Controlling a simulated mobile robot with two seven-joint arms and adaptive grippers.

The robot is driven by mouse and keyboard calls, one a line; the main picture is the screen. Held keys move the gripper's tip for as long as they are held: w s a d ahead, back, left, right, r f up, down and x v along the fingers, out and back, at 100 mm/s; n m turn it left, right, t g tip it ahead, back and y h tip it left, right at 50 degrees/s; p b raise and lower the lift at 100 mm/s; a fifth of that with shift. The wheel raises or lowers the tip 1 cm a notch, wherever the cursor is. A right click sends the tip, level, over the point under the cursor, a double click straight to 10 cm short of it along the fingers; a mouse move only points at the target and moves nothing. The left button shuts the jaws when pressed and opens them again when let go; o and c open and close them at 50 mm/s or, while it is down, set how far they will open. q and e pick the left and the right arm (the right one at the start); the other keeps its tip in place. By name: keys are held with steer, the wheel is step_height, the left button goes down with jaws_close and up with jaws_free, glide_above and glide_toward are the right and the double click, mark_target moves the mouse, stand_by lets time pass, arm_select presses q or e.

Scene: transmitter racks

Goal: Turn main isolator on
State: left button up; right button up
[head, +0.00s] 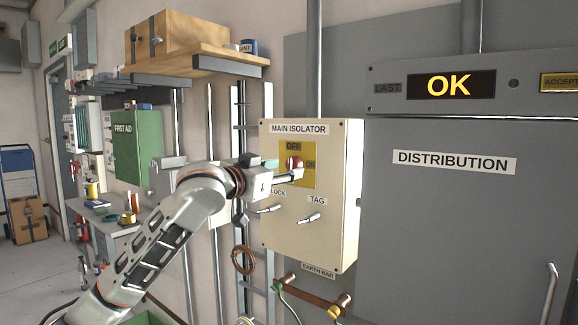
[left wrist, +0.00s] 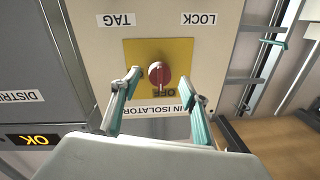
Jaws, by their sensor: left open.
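The main isolator is a cream wall box (head: 340,190) labelled MAIN ISOLATOR. Its red rotary knob (head: 293,163) sits on a yellow plate with OFF above and ON at right. In the left wrist view, which is upside down, the red knob (left wrist: 159,76) points toward the OFF label. My left gripper (head: 286,174) is at the front of the box, over the knob. In the left wrist view my left gripper (left wrist: 160,80) is open, one finger on each side of the knob, with gaps visible. My right gripper is not in view.
LOCK and TAG hooks (head: 311,218) stick out below the knob. A grey DISTRIBUTION cabinet (head: 470,220) with an OK display stands at right. A copper earth bar (head: 312,294) is below the box. A wooden shelf (head: 200,60) with a crate is at upper left.

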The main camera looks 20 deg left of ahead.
mark_target(292, 165)
arm_select(q)
steer(key=shift+x, duration=1.4)
steer(key=c, duration=1.1)
